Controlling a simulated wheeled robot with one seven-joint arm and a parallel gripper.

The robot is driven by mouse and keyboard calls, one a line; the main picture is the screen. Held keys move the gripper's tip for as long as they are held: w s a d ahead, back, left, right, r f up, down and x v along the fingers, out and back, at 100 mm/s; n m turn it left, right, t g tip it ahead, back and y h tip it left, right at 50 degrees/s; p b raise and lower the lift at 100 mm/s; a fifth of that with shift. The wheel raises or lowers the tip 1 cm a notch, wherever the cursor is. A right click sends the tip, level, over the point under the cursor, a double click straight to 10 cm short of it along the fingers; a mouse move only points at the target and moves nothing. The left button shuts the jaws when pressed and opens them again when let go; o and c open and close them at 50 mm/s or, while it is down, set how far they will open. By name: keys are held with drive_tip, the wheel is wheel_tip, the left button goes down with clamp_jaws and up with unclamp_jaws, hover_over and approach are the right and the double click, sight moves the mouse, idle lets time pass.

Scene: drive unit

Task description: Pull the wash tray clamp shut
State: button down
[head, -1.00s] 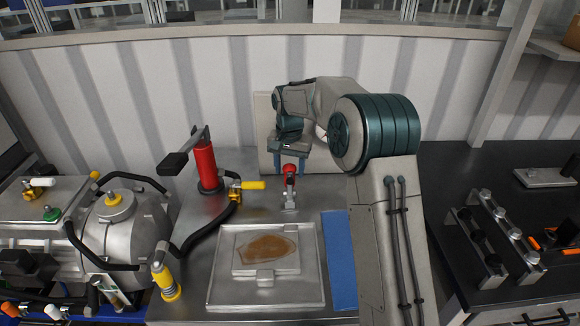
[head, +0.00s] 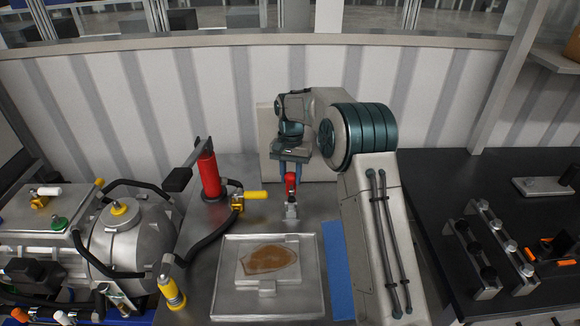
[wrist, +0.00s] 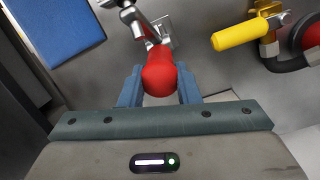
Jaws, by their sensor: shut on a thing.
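The wash tray clamp has a red handle (head: 291,183) and a silver metal base (head: 291,211) behind the wash tray (head: 216,295). In the wrist view the red handle (wrist: 159,73) sits between the blue fingers of my gripper (wrist: 160,88), which is shut on it. In the head view my gripper (head: 291,172) reaches down to the handle from behind. The clamp's metal linkage (wrist: 148,28) shows past the handle in the wrist view. The tray holds a plate with a brown stain. My fingers partly hide the handle.
A yellow-handled valve (head: 254,195) and a red cylinder with a black lever (head: 209,175) stand left of the clamp. A blue mat (head: 338,270) lies right of the tray.

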drive_tip(key=shift+w+g+p, duration=0.5)
drive_tip(key=shift+p, duration=0.2)
drive_tip(key=shift+f, duration=0.1)
drive_tip(key=c, duration=1.1)
unclamp_jaws()
drive_tip(key=v, duration=1.3)
drive_tip(key=shift+r+b, duration=0.35)
